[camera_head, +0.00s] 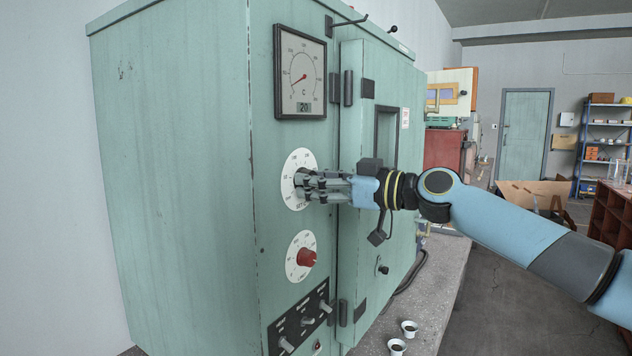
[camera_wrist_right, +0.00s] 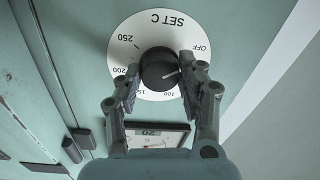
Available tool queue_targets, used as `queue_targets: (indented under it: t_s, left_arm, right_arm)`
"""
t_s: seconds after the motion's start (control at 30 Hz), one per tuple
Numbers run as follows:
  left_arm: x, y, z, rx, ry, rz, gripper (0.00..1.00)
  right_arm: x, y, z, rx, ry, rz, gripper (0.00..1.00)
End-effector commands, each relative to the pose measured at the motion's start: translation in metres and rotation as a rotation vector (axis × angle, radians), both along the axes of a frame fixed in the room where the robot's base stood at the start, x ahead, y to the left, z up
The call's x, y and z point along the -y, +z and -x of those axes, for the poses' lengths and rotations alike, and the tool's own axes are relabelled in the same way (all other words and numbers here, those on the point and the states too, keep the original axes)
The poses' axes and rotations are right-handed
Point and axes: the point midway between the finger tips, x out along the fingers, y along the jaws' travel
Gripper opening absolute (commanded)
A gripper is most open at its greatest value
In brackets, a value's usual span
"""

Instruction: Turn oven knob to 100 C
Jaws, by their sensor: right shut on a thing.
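The oven (camera_head: 180,180) is a large green cabinet at the left of the head view. Its set dial (camera_head: 291,165) is a white disc on the front, marked SET C; the dial (camera_wrist_right: 155,27) looks upside down in the wrist view. My right gripper (camera_head: 303,187) is shut on the dark oven knob (camera_wrist_right: 158,70), one finger on each side. The knob's light pointer line points right in the wrist view, toward the finger between OFF and 100. That finger hides part of the scale. My left gripper is not in view.
A gauge (camera_head: 300,70) above the dial has its digital readout at 20. A red knob (camera_head: 306,257) on a second dial and a switch panel (camera_head: 300,320) lie below. The oven door (camera_head: 375,270) and its fittings are right of the dial. Two small cups (camera_head: 409,328) stand on the bench.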

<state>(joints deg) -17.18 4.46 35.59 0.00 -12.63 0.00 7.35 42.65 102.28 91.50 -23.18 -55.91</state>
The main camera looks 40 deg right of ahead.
Motion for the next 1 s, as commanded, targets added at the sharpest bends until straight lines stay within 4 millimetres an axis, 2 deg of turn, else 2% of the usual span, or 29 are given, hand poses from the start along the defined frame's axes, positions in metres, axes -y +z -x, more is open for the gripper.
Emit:
queue_targets:
  t_s: [0.27,0.47,1.0]
  left_arm:
    - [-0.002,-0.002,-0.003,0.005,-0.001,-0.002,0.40]
    - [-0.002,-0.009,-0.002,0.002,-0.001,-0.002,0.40]
    - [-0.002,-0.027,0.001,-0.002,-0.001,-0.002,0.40]
  right_arm:
    - [0.000,0.000,0.000,-0.005,0.000,-0.019,0.07]
    - [0.000,-0.001,0.000,-0.037,-0.001,-0.097,0.07]
    - [0.000,-0.001,0.000,-0.220,-0.001,-0.538,0.07]
